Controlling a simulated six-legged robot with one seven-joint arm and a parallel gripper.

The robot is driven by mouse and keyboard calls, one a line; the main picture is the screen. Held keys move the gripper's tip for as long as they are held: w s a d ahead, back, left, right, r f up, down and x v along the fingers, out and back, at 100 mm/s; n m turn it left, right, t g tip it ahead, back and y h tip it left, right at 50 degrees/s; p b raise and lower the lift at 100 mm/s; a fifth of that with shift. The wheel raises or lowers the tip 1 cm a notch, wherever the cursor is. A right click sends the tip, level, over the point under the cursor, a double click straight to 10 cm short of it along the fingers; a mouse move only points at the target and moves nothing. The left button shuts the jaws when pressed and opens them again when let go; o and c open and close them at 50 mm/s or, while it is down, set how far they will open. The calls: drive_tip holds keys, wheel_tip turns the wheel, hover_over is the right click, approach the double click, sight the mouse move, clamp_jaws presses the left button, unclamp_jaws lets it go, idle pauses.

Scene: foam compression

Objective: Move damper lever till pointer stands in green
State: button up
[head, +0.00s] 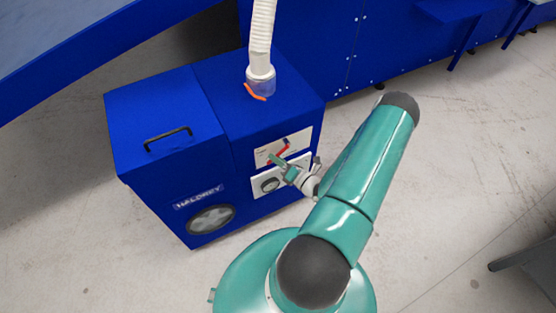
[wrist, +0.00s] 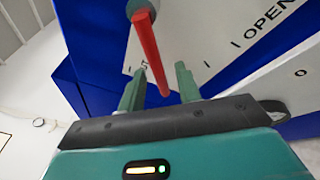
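The red damper lever (wrist: 150,50) hangs from a grey pivot on a white plate (wrist: 205,45) lettered OPEN in the wrist view. Its free end lies between the two green fingers of my gripper (wrist: 160,78), which stand apart with a visible gap on each side. In the head view the lever (head: 281,150) is a small red strip on the blue machine's side, with my gripper (head: 284,165) right at it. A round dial (head: 269,185) sits on a white panel below. Its pointer and any green band are too small to read.
The blue machine (head: 150,115) has a black handle (head: 167,137) on top and a round vent (head: 211,219). A pale hose (head: 261,40) rises from its top beside an orange strip (head: 255,92). Blue equipment stands behind. The grey floor at right is mostly clear.

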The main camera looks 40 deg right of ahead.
clamp_jaws()
drive_tip(key=shift+d+f, duration=0.1)
drive_tip(key=shift+f, duration=0.05)
drive_tip(key=shift+s+d+f+n+g+h, duration=0.15)
drive_tip(key=shift+d+f+n+g, duration=0.2)
drive_tip(key=shift+n, duration=0.55)
drive_tip(key=shift+s+d+f+n+g+h, duration=0.15)
drive_tip(key=shift+d+f+n+g, duration=0.25)
drive_tip(key=shift+n, duration=0.5)
drive_tip(key=shift+s+d+f+n+g+h, duration=0.2)
drive_tip(key=shift+d+n, duration=0.25)
drive_tip(key=shift+n, duration=0.45)
unclamp_jaws()
drive_tip(key=shift+w, duration=0.1)
